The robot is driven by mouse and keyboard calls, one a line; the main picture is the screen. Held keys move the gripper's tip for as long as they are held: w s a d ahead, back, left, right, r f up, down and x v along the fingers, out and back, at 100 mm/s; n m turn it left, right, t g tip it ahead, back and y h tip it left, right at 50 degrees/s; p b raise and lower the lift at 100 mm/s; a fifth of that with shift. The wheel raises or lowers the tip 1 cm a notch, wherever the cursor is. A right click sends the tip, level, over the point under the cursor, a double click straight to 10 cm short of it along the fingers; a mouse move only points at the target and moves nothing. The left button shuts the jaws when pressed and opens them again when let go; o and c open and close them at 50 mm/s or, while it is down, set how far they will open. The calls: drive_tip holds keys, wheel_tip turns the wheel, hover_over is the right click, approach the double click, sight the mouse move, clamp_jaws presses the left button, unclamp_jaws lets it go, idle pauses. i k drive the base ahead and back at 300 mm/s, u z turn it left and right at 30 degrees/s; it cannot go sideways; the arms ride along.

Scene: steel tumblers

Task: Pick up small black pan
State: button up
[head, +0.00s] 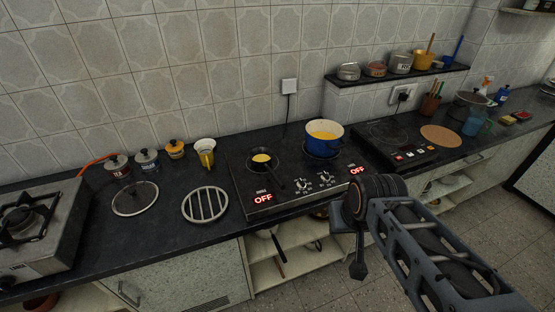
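The small black pan (269,168) sits on the left burner of the black two-burner hob. Something yellow lies in it, and its handle points toward the hob's front edge. My gripper (357,262) hangs at the end of my arm, in front of the counter, to the right of and nearer than the pan. It is well apart from the pan. The fingers are dark and partly hidden by the arm, so I cannot see whether they are open or shut.
A blue pot (325,143) with yellow contents stands on the right burner. A second cooktop (398,140) is to the right. Open shelves lie below the hob.

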sight(261, 157)
drive_tip(key=i, duration=0.65)
drive_tip(key=u, duration=2.45)
